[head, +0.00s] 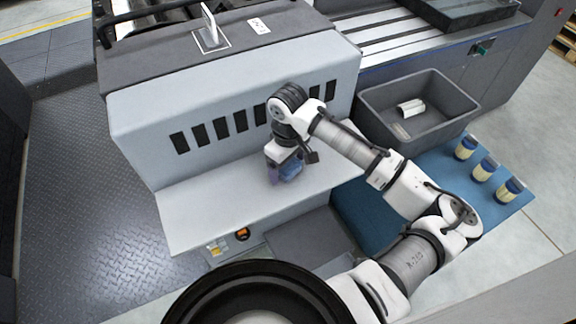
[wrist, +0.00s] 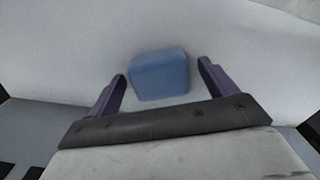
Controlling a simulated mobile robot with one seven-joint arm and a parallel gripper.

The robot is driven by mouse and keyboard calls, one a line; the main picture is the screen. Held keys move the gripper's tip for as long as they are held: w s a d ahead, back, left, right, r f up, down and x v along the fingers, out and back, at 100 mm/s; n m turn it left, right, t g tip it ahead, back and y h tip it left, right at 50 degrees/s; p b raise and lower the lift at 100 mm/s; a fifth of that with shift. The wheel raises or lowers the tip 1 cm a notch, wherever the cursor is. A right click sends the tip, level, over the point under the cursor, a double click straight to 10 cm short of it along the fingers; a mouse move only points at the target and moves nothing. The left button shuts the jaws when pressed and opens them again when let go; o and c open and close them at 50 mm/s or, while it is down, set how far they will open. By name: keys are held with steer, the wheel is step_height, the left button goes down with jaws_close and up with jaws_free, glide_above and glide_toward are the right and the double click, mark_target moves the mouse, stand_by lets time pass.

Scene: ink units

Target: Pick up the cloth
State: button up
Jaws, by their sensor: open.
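The cloth (wrist: 160,75) looks like a small blue folded pad with rounded corners. In the wrist view it lies on a pale grey surface, between the open fingers of my gripper (wrist: 160,88). A gap shows on each side, so neither finger is seen touching it. In the head view the blue cloth (head: 291,168) shows at my gripper (head: 281,174), on the light grey ledge (head: 205,212) of the machine. My arm and gripper hide part of it there.
A grey bin (head: 372,97) with white items inside stands right of the machine. Several blue-and-cream jars (head: 483,169) stand on the blue surface (head: 440,165) at the right. The machine's slotted front wall (head: 150,125) rises behind the ledge. The ledge's left part is clear.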

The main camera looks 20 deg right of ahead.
steer(key=c, duration=1.2)
steer(key=shift+o, duration=0.2)
step_height(320, 180, up, 20)
steer(key=b, duration=0.1)
steer(key=shift+b, duration=0.4)
steer(key=o, duration=0.5)
steer(key=c, duration=0.3)
